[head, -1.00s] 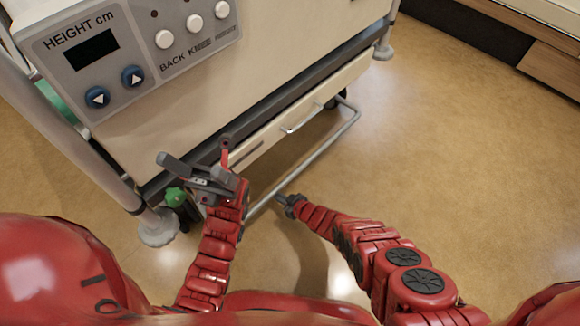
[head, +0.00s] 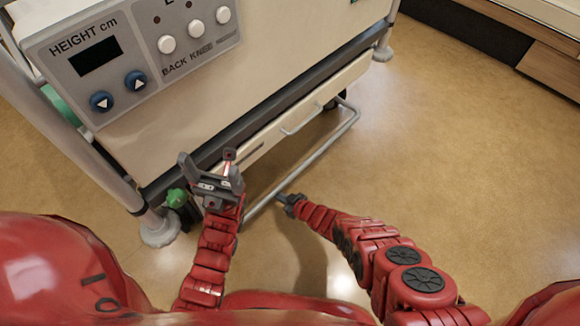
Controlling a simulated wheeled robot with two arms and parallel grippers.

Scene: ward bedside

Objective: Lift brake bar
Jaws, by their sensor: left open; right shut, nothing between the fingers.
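The brake bar (head: 317,155) is a grey metal tube loop low at the foot end of the bed, just above the floor. Its near end is partly hidden behind my grippers. My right gripper (head: 284,197) is shut, with its tip at or very close to the bar's near side; I cannot tell whether it touches. My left gripper (head: 206,160) is open and empty, fingers pointing up and away, in front of the bed's lower edge and left of the bar.
The bed's end panel (head: 240,85) carries a control panel (head: 90,82) with a dark display and buttons. A drawer-like panel with a handle (head: 302,121) sits above the bar. A green knob (head: 177,197) is by the bed leg (head: 159,227). The floor (head: 450,170) to the right is clear.

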